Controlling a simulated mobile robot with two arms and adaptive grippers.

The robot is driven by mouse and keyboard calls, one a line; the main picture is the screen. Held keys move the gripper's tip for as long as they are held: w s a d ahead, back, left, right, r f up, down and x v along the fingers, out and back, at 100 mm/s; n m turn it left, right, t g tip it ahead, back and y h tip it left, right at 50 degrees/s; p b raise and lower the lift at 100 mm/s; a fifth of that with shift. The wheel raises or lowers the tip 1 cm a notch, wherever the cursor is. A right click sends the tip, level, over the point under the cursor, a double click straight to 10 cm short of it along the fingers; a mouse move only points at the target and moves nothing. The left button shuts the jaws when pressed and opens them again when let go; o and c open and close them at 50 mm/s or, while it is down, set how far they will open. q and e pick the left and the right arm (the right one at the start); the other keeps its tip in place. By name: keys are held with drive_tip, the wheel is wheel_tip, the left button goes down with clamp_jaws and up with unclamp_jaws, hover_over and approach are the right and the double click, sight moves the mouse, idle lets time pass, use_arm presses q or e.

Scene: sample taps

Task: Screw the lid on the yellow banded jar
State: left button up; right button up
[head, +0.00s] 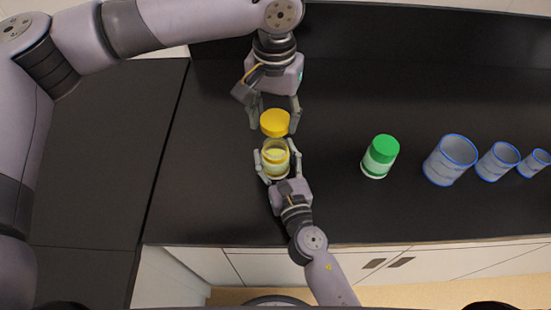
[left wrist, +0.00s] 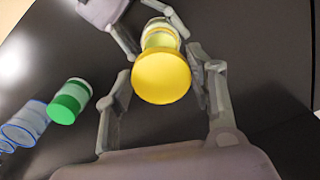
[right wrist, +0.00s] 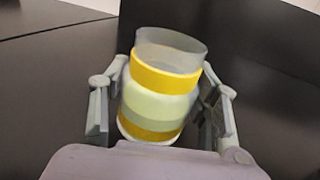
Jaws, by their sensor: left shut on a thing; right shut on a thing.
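The yellow lid (head: 274,122) is held by my left gripper (head: 275,126), which is shut on its sides; it also shows in the left wrist view (left wrist: 161,77). The yellow banded jar (head: 274,165) is clear at the top, with a pale label between yellow bands. My right gripper (head: 274,160) is shut around the jar, one finger on each side. The right wrist view shows the jar (right wrist: 158,108) standing between the fingers, its clear mouth uncovered. The lid is apart from the jar mouth, behind it in the head view; the exact height gap is unclear.
A jar with a green lid (head: 380,157) stands to the right on the black counter (head: 330,215). Three blue-rimmed translucent beakers (head: 449,162) stand farther right. The counter left of the held jar is clear. A dark raised back panel (head: 400,40) runs behind.

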drive_tip(key=c, duration=1)
use_arm(q)
hover_over(275, 148)
drive_tip(key=shift+f, duration=2.45)
drive_tip(key=shift+f, duration=0.9)
drive_tip(key=shift+f, duration=0.55)
